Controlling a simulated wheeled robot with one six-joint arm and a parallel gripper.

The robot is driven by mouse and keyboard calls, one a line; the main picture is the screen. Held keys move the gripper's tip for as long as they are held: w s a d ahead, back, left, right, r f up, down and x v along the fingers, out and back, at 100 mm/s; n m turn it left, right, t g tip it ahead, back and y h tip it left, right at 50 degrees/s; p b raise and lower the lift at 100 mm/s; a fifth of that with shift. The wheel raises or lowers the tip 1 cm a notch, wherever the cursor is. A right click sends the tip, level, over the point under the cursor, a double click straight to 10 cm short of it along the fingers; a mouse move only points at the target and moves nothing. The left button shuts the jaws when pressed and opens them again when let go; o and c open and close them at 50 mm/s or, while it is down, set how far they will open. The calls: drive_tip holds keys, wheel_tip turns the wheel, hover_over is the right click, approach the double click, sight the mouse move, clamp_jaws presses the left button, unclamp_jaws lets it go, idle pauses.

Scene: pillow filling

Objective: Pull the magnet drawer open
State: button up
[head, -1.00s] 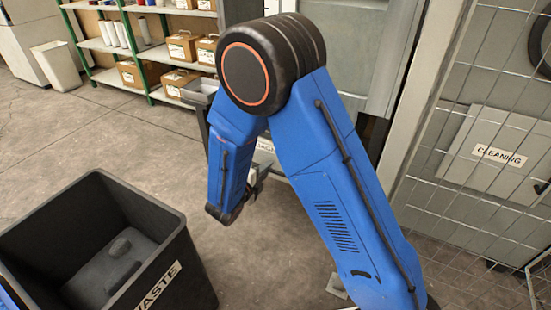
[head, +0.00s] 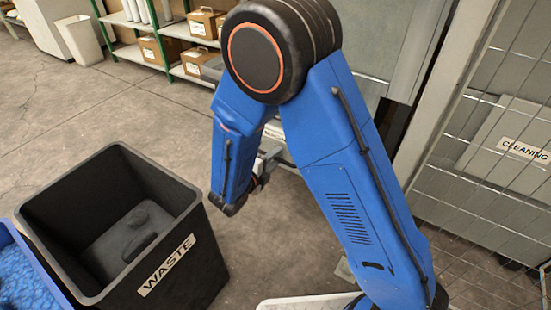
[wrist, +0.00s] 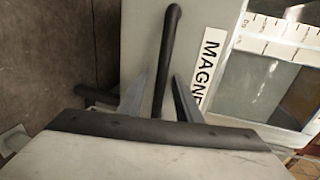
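The magnet drawer (wrist: 145,28) fills the middle of the wrist view as a grey front with a label starting "MAGNE", the rest cut off or hidden. Its black bar handle (wrist: 168,55) runs up and down the front. My gripper (wrist: 160,82) has one finger on each side of the handle, and the fingers look apart. Contact with the handle cannot be made out. In the head view my gripper (head: 262,172) is mostly hidden behind my blue arm, and only a sliver of the drawer's label (head: 273,134) shows.
A black bin labelled WASTE (head: 205,255) stands on the left, beside a blue container (head: 12,275). A shelf with boxes (head: 175,75) is at the back. A mesh partition with a CLEANING sign (head: 522,149) is on the right. Bare floor (head: 90,110) lies between bin and shelf.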

drive_tip(key=v, duration=0.7)
drive_tip(key=shift+s, duration=0.25)
drive_tip(key=shift+a, duration=0.15)
idle(0.4)
drive_tip(key=s+d+r+m+g+y, duration=0.1)
drive_tip(key=s+d+r+m+g, duration=0.25)
drive_tip(key=d+m, duration=0.45)
drive_tip(key=s+d+r+m+g, duration=0.3)
drive_tip(key=d+r+m, duration=0.1)
drive_tip(key=d+m, duration=0.4)
drive_tip(key=s+d+r+m+g+y, duration=0.1)
drive_tip(key=s+d+r+m+g, duration=0.25)
drive_tip(key=d+m, duration=0.45)
drive_tip(key=s+d+r+m+t+y, duration=0.1)
drive_tip(key=s+d+r+m+y, duration=0.1)
drive_tip(key=s+m, duration=0.5)
drive_tip(key=s+d+r+m+t+y, duration=0.1)
drive_tip(key=s+d+r+m+y, duration=0.2)
drive_tip(key=m, duration=1.2)
drive_tip(key=s+r+y, duration=0.2)
drive_tip(key=s, duration=0.2)
drive_tip(key=shift+s+r+m, duration=0.25)
drive_tip(key=shift+r+m, duration=0.1)
drive_tip(key=shift+m, duration=0.05)
